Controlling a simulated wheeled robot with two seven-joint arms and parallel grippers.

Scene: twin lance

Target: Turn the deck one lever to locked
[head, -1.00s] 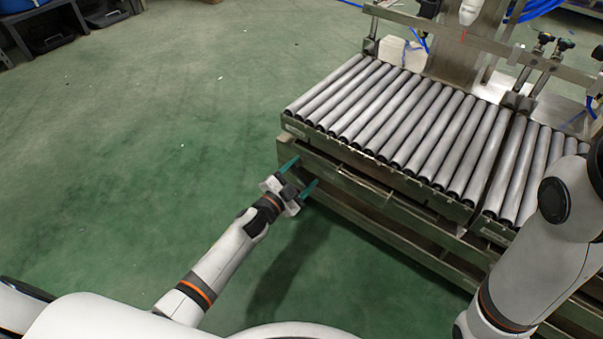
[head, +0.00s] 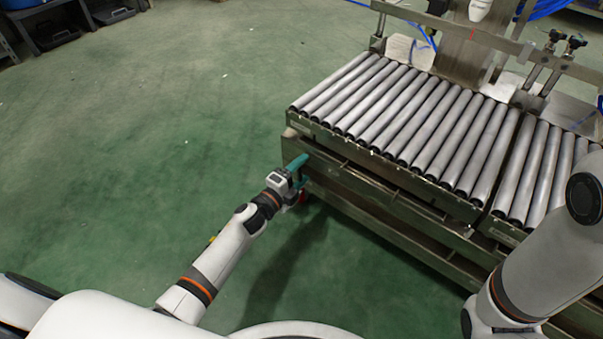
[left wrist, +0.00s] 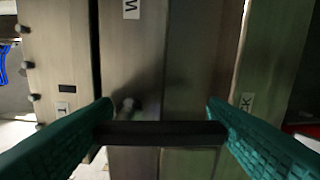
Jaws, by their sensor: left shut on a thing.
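My left gripper (head: 298,172) has teal fingers and is at the left end of the conveyor frame, below the rollers. In the left wrist view a black bar (left wrist: 160,133), which looks like the deck one lever, spans between the two teal fingers, and the gripper (left wrist: 160,125) is shut on it. The bar lies level across that picture, in front of a metal panel. In the head view the fingers and wrist hide the lever. I cannot tell from these views whether it stands at locked. My right arm shows at the right, but its gripper is out of view.
The roller conveyor (head: 400,118) stands on a metal frame (head: 400,225) at the right. Small letter labels (left wrist: 131,8) sit on the panel near the fingers. Green floor (head: 180,140) is open to the left. Dark bins (head: 50,30) stand at the far left.

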